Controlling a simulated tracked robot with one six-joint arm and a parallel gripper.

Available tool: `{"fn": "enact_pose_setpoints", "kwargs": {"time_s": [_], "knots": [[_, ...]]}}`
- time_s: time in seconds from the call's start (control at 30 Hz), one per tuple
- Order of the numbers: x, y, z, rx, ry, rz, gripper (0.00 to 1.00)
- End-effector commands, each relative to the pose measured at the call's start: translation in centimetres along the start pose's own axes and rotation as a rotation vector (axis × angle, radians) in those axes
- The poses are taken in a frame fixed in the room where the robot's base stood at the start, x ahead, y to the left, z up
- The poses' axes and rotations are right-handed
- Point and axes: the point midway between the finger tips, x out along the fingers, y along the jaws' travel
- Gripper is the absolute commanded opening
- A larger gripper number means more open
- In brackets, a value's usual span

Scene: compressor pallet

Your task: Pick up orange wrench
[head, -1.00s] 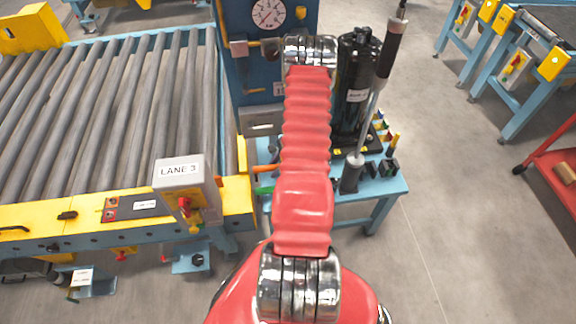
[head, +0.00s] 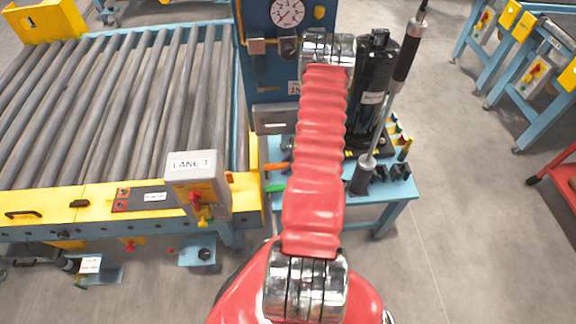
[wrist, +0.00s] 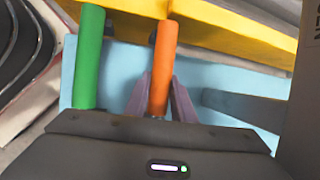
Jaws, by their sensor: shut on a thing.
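The orange wrench's handle (wrist: 162,62) stands out between the two fingers of my gripper (wrist: 160,100) in the wrist view. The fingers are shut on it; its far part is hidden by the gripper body. In the head view a short orange handle (head: 276,167) shows at the left edge of the blue bench, beside my arm. My gripper is hidden behind my red arm in the head view.
A green handle (wrist: 88,60) lies just left of the orange one, and also shows in the head view (head: 275,188). The blue bench (head: 390,192) carries a black cylinder (head: 372,90) and a grey-black upright tool (head: 365,165). A yellow roller conveyor (head: 100,205) stands at left.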

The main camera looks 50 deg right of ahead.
Motion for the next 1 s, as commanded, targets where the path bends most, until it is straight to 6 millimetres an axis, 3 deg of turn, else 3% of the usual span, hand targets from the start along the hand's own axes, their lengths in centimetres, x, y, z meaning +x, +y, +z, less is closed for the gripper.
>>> {"fn": "enact_pose_setpoints", "kwargs": {"time_s": [0.57, 1.0], "knots": [[-6.0, -1.3, 2.5, -0.001, 0.0, -0.002, 0.0], [-7.1, 5.6, 2.9, 0.004, -0.001, 0.002, 0.0]]}}
